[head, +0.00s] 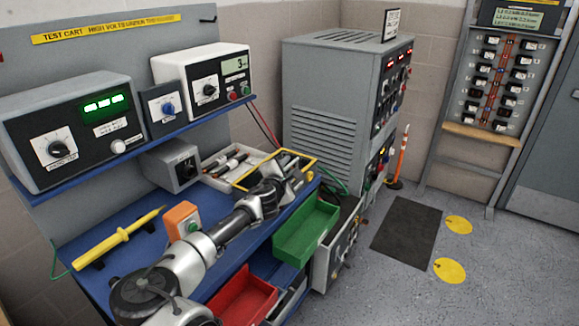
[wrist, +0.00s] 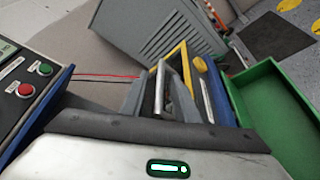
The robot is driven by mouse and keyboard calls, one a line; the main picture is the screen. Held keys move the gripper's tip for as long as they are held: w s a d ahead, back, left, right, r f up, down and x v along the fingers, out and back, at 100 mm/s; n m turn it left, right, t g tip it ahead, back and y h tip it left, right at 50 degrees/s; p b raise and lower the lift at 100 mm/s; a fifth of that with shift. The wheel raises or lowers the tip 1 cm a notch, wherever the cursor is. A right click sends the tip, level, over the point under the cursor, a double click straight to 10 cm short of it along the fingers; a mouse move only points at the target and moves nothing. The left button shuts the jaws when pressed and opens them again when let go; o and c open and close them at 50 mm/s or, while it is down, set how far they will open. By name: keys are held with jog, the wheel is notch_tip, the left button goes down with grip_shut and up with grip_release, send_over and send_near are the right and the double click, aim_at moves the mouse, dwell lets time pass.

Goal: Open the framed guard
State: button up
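The framed guard is a yellow-edged frame (head: 296,155) over the right part of a pale tray on the blue cart. In the head view my gripper (head: 292,182) is low at the frame's near right side and hides part of it. In the wrist view a yellow frame edge (wrist: 174,52) shows just beyond my gripper (wrist: 178,85). Grey and silver bars overlap there, so I cannot tell finger from fixture, nor whether the fingers touch the frame. The guard looks lowered over the tray, though its near side is hidden.
A green bin (head: 306,232) stands to the right of my arm, close to it in the wrist view (wrist: 285,115). A red bin (head: 243,297) is lower. Instrument boxes (head: 205,80) line the shelf behind. A grey cabinet (head: 335,100) stands beyond.

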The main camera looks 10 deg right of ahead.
jog(key=shift+x, duration=0.8)
grip_shut()
jog(key=shift+r, duration=0.1)
